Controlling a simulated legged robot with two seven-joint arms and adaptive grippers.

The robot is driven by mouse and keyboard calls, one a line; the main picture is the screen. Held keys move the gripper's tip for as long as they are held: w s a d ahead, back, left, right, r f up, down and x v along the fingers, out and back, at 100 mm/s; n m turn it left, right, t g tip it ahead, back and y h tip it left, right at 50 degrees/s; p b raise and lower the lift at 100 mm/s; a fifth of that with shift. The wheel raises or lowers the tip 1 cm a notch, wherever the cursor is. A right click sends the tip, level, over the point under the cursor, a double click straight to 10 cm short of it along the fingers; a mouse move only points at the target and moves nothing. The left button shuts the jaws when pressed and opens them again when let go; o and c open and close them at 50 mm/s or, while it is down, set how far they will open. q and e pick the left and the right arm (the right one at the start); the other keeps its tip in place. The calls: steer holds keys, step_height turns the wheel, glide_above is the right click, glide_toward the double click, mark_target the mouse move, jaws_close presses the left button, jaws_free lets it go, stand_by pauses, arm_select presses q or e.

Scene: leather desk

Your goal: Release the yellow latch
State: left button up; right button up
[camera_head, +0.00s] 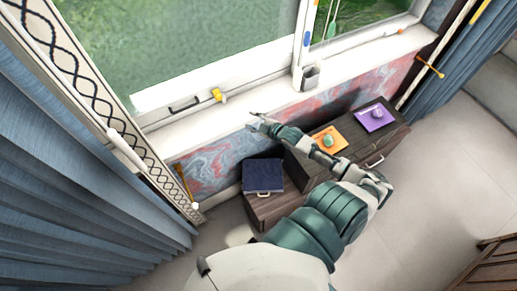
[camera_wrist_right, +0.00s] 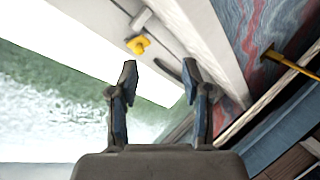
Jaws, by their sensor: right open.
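The small yellow latch (camera_head: 217,95) sits on the bottom frame of the white window, right of a dark handle (camera_head: 184,104). In the right wrist view the yellow latch (camera_wrist_right: 138,45) shows beyond the fingertips, a little left of the middle. My right gripper (camera_head: 256,119) is over the white sill, right of the latch and apart from it. In the wrist view its two fingers (camera_wrist_right: 160,76) are spread with nothing between them. My left gripper is not in view.
A dark wooden cabinet (camera_head: 388,146) stands under the sill, bearing an orange mat (camera_head: 318,134) and a purple mat (camera_head: 366,123) with small objects. A dark blue box (camera_head: 263,173) is on a lower unit. Blue curtains (camera_head: 70,190) hang left.

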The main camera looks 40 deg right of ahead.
steer(key=s+a+f+m+g+b, duration=0.1)
steer(key=s+f, duration=0.1)
steer(key=f, duration=0.5)
steer(key=s+f+m+g+b, duration=0.1)
steer(key=s+f+b, duration=0.1)
steer(key=f, duration=0.4)
steer(key=shift+s+a+f+g+h, duration=0.3)
steer(key=shift+s+a+f+h, duration=0.05)
steer(key=shift+s+f+h, duration=0.05)
